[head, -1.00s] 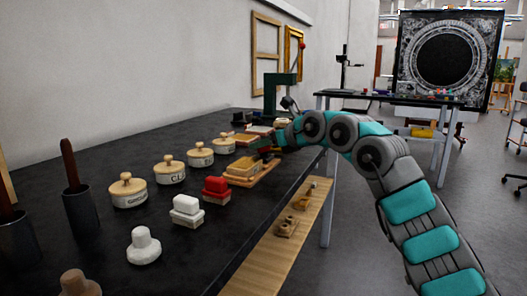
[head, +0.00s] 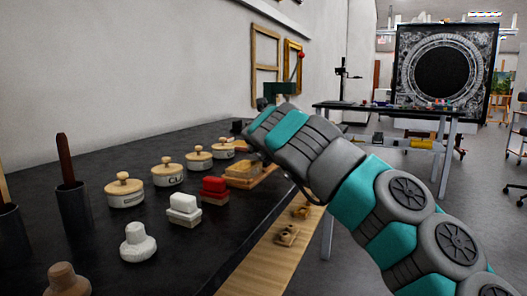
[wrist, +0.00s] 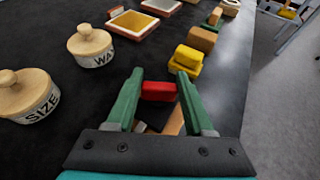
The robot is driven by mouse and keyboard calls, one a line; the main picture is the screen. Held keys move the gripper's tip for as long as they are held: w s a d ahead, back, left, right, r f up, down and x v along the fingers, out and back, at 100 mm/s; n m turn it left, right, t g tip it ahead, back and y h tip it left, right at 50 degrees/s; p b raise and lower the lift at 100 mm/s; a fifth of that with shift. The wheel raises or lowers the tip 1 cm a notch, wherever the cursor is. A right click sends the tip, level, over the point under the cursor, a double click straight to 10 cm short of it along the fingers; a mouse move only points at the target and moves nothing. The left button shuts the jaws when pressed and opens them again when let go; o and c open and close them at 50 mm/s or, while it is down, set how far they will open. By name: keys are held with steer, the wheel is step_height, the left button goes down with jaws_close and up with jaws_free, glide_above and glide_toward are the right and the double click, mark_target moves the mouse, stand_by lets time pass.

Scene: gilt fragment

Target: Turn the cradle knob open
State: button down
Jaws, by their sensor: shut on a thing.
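In the wrist view my gripper (wrist: 159,76) has its two green fingers shut on a small red bar (wrist: 158,91), one finger on each side. The red bar appears to be the cradle knob; its turned angle cannot be told. Below it, between the fingers, are a dark part and a strip of wood, mostly hidden by the gripper. In the head view a wooden cradle-like piece (head: 243,174) lies on the dark bench near its edge, partly behind my arm. My fingertips are hidden there.
Lidded jars (head: 124,191) line the dark bench (head: 130,245). White (head: 184,210) and red (head: 214,188) blocks stand nearer. In the wrist view a yellow block (wrist: 186,61) sits just beyond my right finger, with a tray (wrist: 131,23) behind. The bench edge drops to open floor (wrist: 285,100) at right.

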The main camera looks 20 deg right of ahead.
steer(key=shift+f+m+g+h, duration=0.1)
steer(key=shift+m+g+h, duration=0.55)
steer(key=shift+m+h, duration=0.7)
steer(key=shift+m+g+h, duration=0.65)
steer(key=shift+m+h, duration=0.6)
steer(key=shift+h, duration=0.1)
steer(key=shift+c, duration=1.4)
jaws_free()
steer(key=shift+h, duration=0.3)
steer(key=b+v, duration=0.1)
steer(key=v, duration=0.7)
steer(key=shift+w, duration=0.1)
steer(key=shift+d, duration=0.1)
